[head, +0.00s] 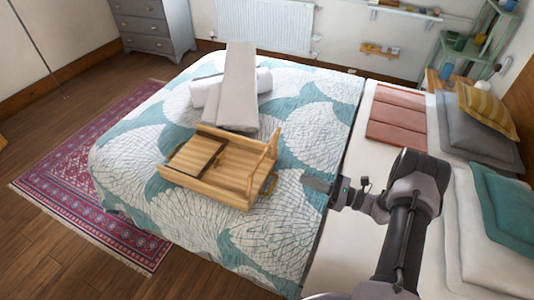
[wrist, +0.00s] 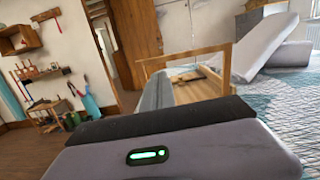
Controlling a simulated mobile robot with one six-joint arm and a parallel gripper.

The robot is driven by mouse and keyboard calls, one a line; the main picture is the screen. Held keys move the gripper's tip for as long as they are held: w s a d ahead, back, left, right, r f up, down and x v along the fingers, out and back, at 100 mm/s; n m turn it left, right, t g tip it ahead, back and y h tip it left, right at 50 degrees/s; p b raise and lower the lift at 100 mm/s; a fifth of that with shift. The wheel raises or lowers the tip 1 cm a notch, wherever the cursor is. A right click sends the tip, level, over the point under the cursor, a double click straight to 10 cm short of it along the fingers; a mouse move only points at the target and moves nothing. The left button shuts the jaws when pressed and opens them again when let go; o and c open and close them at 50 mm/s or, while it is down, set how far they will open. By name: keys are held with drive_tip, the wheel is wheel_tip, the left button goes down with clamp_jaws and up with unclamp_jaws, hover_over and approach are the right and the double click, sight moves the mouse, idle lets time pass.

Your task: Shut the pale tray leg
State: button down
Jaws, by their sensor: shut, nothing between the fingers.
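A pale wooden bed tray (head: 222,180) lies on the patterned bed cover. Its pale leg (head: 264,163), a wooden frame, stands raised along the tray's right side. The leg shows in the wrist view (wrist: 188,53) as an upright frame just beyond my fingers. A dark-edged panel (head: 196,154) sits at the tray's left part.
Folded grey and white bedding (head: 238,90) lies behind the tray. Pink folded cloth (head: 397,117) and pillows (head: 480,135) are at the right. The bed cover (head: 270,235) in front of the tray is clear. A red rug (head: 90,195) lies on the floor at left.

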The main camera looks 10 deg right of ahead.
drive_tip(key=b+x, duration=0.3)
drive_tip(key=x, duration=1)
drive_tip(key=shift+w+a, duration=0.25)
